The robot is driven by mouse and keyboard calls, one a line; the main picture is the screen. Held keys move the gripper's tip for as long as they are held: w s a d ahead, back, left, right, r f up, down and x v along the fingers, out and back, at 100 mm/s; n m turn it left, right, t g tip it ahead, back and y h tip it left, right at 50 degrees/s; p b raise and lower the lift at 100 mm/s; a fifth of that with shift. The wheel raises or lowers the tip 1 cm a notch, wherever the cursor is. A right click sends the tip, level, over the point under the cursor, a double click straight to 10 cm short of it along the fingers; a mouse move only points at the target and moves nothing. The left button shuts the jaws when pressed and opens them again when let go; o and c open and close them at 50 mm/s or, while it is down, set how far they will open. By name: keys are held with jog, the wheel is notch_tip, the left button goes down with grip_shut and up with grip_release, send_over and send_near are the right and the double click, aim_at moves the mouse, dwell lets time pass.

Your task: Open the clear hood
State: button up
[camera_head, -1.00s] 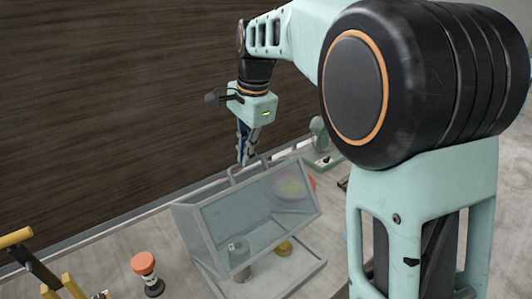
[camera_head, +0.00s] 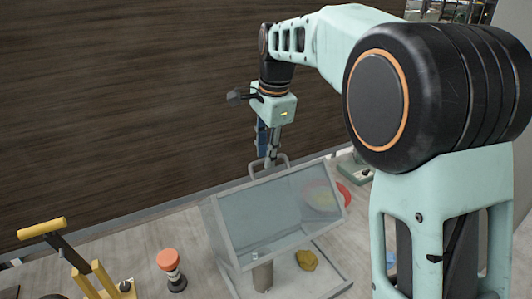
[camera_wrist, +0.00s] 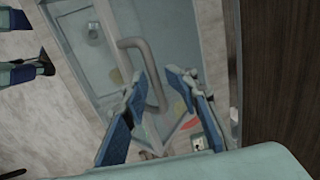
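The clear hood (camera_head: 262,215) is a grey-framed box with a slanted transparent front panel. A U-shaped grey handle (camera_head: 284,161) stands at its top edge. A grey cylinder (camera_head: 262,276) and a yellow lump (camera_head: 306,260) show at its lower front. My gripper (camera_head: 271,164) points down at the handle. In the wrist view the hood's clear panel (camera_wrist: 95,60) and the curved handle (camera_wrist: 133,43) are close. My blue-padded fingers (camera_wrist: 155,76) are apart, with the handle's bar between or just beyond their tips. I cannot tell whether they touch it.
An orange-topped stamp-like object (camera_head: 169,262) and a yellow-handled lever tool (camera_head: 75,258) stand left of the hood. A red round object (camera_head: 344,194) and a green device (camera_head: 355,172) are on its right. A dark wood wall (camera_head: 120,100) rises behind.

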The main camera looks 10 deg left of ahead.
notch_tip(320, 180, up, 11)
jog(key=s+d, duration=0.1)
jog(key=shift+s+d+r, duration=0.2)
jog(key=shift+s, duration=0.2)
